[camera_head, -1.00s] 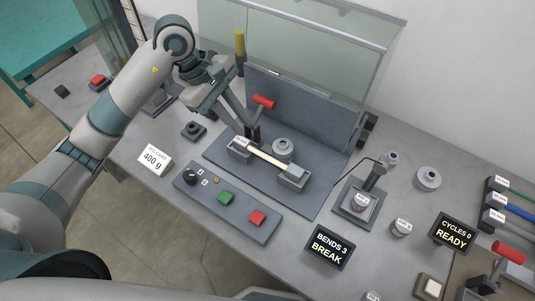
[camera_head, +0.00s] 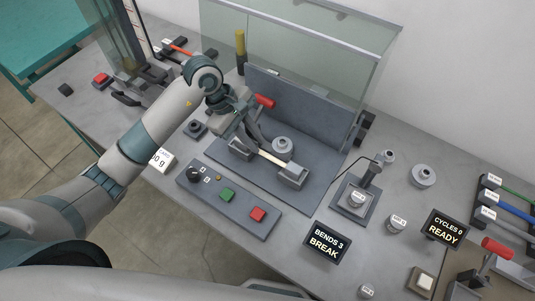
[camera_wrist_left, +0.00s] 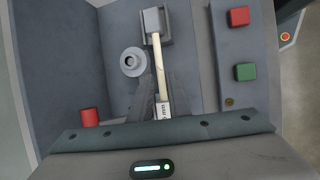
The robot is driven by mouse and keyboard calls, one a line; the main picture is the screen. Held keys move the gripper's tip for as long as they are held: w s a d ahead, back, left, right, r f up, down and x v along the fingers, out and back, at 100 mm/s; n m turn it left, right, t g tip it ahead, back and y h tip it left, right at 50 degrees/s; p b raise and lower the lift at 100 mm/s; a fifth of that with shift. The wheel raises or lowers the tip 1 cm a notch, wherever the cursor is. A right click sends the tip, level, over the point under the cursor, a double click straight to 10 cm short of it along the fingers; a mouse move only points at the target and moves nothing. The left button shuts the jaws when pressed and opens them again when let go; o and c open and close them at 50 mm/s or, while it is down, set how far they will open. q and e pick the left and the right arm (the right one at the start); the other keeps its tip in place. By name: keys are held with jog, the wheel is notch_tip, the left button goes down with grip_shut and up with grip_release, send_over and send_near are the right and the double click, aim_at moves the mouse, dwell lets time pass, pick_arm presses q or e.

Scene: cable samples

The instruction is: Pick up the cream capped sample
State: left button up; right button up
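The cream sample (camera_head: 271,158) is a thin pale strip lying across the grey bend fixture (camera_head: 293,177), with its right end at a grey block. In the left wrist view the cream sample (camera_wrist_left: 157,68) runs from the grey block down to a white label between my fingers. My left gripper (camera_head: 257,146) is over the sample's left, labelled end and hides part of it. In the left wrist view the left gripper's fingers (camera_wrist_left: 161,88) stand apart on either side of the sample, with gaps visible. Contact cannot be seen. My right gripper is not in view.
A red-handled lever (camera_head: 265,101) and a round grey weight (camera_head: 282,145) are close to the gripper. A button panel (camera_head: 241,214) lies in front. A glass shield (camera_head: 310,45) rises behind. A BREAK display (camera_head: 325,243) stands to the right.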

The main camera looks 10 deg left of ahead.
aim_at(265, 154)
pick_arm(q)
jog(key=shift+d+f+p, duration=0.3)
jog(key=shift+f+p, duration=0.1)
jog(key=shift+p, duration=0.15)
jog(key=p+x, duration=0.1)
jog(key=x, duration=0.2)
jog(key=shift+p, duration=0.35)
jog(key=shift+d+f, duration=0.15)
jog(key=shift+f, duration=0.4)
grip_shut()
